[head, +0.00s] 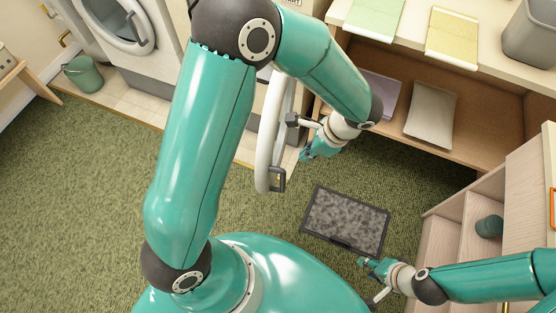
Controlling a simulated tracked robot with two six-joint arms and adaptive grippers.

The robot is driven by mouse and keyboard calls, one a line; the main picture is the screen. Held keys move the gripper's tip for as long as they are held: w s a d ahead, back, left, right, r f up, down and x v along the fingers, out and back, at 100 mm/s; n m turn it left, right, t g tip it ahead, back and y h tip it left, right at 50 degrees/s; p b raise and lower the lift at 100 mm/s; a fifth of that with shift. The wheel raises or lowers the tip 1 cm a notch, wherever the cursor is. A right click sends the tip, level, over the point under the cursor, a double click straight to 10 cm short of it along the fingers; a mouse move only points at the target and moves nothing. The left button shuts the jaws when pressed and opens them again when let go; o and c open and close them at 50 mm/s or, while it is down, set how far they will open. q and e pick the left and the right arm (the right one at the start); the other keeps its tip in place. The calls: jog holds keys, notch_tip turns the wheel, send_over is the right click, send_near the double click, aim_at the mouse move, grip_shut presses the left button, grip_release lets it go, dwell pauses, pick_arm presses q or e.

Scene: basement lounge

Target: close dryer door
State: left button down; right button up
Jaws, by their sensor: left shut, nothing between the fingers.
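The dryer door (264,150) is a white ring standing open, seen nearly edge-on, with a dark handle (277,180) at its lower end. The dryer body behind it is mostly hidden by my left arm. My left gripper (307,154) is shut and empty, just right of the door. I cannot tell whether it touches the door. My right gripper (368,264) is low on the right, near the floor mat and away from the door; its finger gap is unclear.
A white front-loading machine (155,75) with a round door stands at the back left, beside a green bucket (82,74). A grey mat (345,218) lies on the green carpet. A counter with towels (452,37) and a wooden shelf unit (447,240) bound the right. Carpet at left is clear.

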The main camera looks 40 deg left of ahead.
pick_arm(q)
jog(key=s+a+f, duration=0.3)
jog(key=a+f, duration=0.3)
jog(key=f, duration=0.2)
jog(key=shift+a, duration=0.25)
jog(key=shift+r, duration=0.1)
